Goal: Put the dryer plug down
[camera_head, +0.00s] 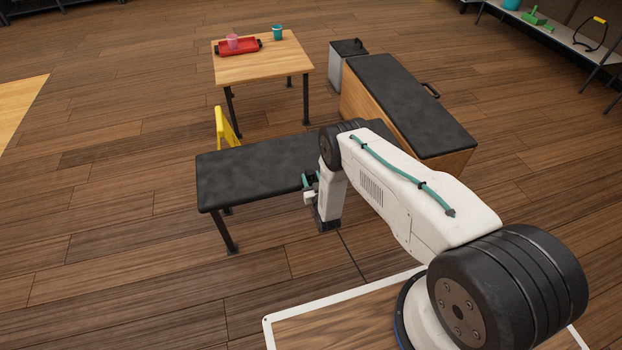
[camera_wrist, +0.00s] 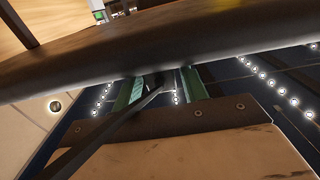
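My gripper (camera_head: 310,187) is low beside the front edge of the black-topped bench (camera_head: 245,170); the arm partly covers it. In the wrist view its two green-padded fingers (camera_wrist: 160,86) stand apart, and the dark bench edge (camera_wrist: 150,48) crosses in front of their tips. A dark piece (camera_wrist: 152,84) shows between the fingers, and a thin dark strip runs from there to the lower left. It may be the dryer plug and its cord, but I cannot make out its shape or whether both fingers touch it. No plug is discernible in the head view.
A long black-topped cabinet (camera_head: 405,100) adjoins the bench on the right. A yellow floor sign (camera_head: 227,128) stands behind the bench. Floor to the left is clear.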

